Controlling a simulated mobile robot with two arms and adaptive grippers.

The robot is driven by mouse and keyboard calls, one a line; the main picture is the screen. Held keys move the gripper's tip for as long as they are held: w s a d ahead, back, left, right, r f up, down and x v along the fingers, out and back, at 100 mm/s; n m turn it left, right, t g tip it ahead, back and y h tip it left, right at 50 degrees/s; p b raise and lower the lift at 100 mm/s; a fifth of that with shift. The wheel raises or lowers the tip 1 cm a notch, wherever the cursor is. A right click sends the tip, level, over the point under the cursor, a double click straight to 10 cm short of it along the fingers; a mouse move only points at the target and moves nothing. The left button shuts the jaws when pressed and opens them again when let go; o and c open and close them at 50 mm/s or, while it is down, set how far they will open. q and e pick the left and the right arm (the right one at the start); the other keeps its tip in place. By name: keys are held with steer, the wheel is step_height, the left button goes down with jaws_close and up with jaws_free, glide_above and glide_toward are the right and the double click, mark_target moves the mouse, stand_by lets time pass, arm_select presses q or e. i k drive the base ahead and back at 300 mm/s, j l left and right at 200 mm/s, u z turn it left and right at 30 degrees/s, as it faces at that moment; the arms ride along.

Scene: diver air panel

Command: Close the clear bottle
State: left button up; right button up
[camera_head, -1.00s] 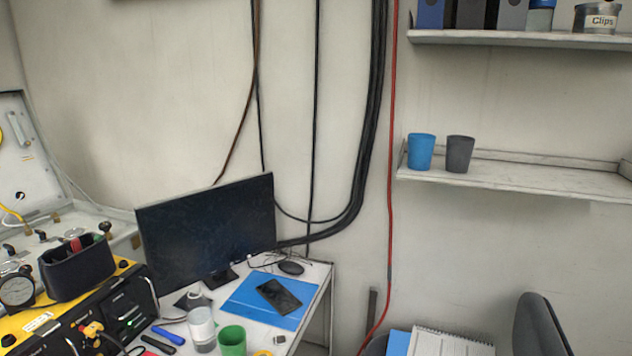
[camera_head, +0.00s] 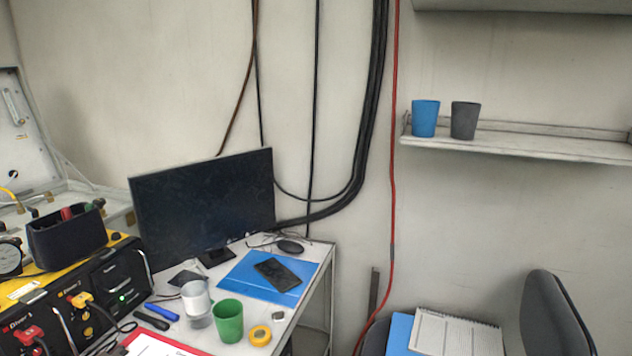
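A clear, whitish bottle (camera_head: 196,296) appears to stand upright on the white table, behind and left of a green cup (camera_head: 228,321). Its lower part looks greyer. I cannot tell from here whether it has a cap on. A small pale grey object (camera_head: 278,316) lies on the table to the right of the green cup, and I cannot tell what it is. Neither of my grippers is in view.
A yellow tape roll (camera_head: 260,336), a blue marker (camera_head: 162,311) and a red clipboard (camera_head: 165,344) lie near the bottle. A monitor (camera_head: 205,205) stands behind. A phone (camera_head: 277,275) lies on a blue folder (camera_head: 240,284). The diver panel (camera_head: 75,305) is at left, a chair (camera_head: 552,315) at right.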

mark_target(195, 290)
steer(key=i+l+u, duration=0.15)
steer(key=l+u, duration=0.3)
steer(key=i+l+u, duration=0.1)
steer(key=l+u, duration=0.35)
steer(key=l, duration=0.2)
steer(key=l+u, duration=0.45)
steer(key=l, duration=0.15)
steer(key=k+l+u, duration=0.2)
